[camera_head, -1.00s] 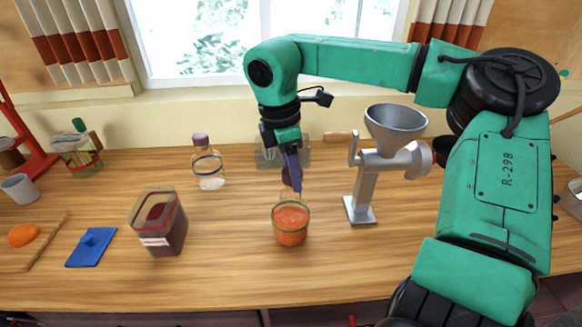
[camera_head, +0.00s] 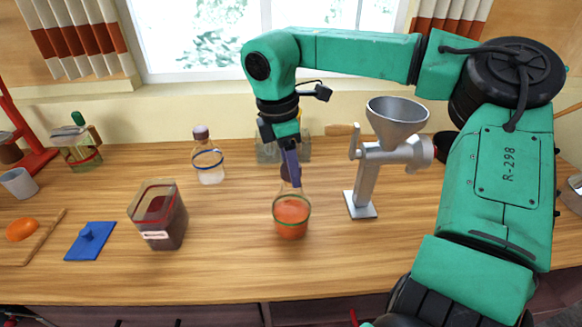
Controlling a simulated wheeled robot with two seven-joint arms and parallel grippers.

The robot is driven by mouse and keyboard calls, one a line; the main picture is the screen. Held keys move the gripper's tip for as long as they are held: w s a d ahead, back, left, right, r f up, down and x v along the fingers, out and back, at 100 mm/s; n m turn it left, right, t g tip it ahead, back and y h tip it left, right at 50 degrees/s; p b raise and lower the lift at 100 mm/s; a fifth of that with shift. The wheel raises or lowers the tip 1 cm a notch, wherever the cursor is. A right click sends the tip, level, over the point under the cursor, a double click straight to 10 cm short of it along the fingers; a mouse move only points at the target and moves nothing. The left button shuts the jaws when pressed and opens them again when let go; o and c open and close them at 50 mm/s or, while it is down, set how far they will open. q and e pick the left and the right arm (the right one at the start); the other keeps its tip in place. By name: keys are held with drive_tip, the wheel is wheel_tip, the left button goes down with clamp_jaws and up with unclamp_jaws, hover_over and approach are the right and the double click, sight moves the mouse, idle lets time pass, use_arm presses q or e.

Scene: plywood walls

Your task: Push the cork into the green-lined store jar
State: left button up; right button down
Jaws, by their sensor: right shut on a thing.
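The green-lined store jar (camera_head: 291,222) stands on the table in front of my right arm. It is clear glass with a green band and orange contents. My right gripper (camera_head: 291,168) points down just above it, its purple fingers overlapping the jar's neck in the picture. It is shut on a small dark thing, which looks like the cork (camera_head: 285,173), mostly hidden behind the fingers. The cork is at or just above the jar's mouth; I cannot tell whether it touches the glass or sits inside. My left gripper is not in view.
A grey metal grinder (camera_head: 367,175) stands close right of the jar. A blue-banded bottle (camera_head: 208,165) and a red-rimmed container of dark contents (camera_head: 160,222) stand left. A blue board (camera_head: 90,242) lies further left. The table's front is clear.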

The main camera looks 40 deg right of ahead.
drive_tip(key=shift+d+f+b, duration=0.1)
drive_tip(key=shift+f+b, duration=0.1)
drive_tip(key=shift+b, duration=0.35)
idle(1.0)
drive_tip(key=shift+f+b, duration=0.8)
drive_tip(key=shift+b, duration=0.2)
idle(0.4)
drive_tip(key=shift+s, duration=0.1)
drive_tip(key=shift+c, duration=1)
unclamp_jaws()
drive_tip(key=shift+s, duration=0.1)
drive_tip(key=shift+o, duration=0.3)
drive_tip(key=shift+o, duration=0.7)
